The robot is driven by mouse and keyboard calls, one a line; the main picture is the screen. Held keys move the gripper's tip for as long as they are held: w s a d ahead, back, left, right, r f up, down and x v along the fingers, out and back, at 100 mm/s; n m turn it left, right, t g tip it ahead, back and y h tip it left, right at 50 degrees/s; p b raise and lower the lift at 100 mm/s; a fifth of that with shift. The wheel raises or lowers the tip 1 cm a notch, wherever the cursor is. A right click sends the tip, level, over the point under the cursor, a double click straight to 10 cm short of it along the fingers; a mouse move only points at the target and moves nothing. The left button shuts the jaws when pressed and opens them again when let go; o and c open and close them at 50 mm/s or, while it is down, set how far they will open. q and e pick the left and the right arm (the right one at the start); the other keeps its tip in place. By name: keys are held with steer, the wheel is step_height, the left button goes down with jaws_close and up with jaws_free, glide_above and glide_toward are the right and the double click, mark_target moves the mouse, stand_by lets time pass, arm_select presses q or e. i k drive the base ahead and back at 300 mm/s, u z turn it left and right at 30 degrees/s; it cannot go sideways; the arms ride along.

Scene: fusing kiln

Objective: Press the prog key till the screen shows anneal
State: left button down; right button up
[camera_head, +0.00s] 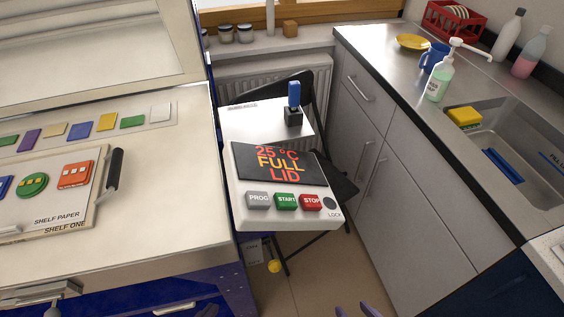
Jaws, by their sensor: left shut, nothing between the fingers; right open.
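The control box (236,212) stands beside the kiln with a tilted dark screen (245,165). The screen reads 25 °C, FULL, LID; it does not show anneal. The grey PROG key (257,200) is at the left of the key row, beside the green START key (286,201) and the red STOP key (311,202). A round dark LOCK button (329,203) is at the right end. Two purple fingertips of my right gripper (357,311) show at the bottom edge, apart and empty, below and right of the box. My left gripper is not visible.
The kiln (170,222) with its raised lid (90,45) fills the left; a shelf (90,216) holding coloured glass lies on it. A blue-handled switch (293,95) rises behind the screen. A counter with a sink (520,150) is right. Space above the keys looks clear.

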mark_target(256, 200)
steer(key=k, duration=1.3)
steer(key=z, duration=0.75)
steer(key=i, duration=1.15)
steer(key=u, duration=0.2)
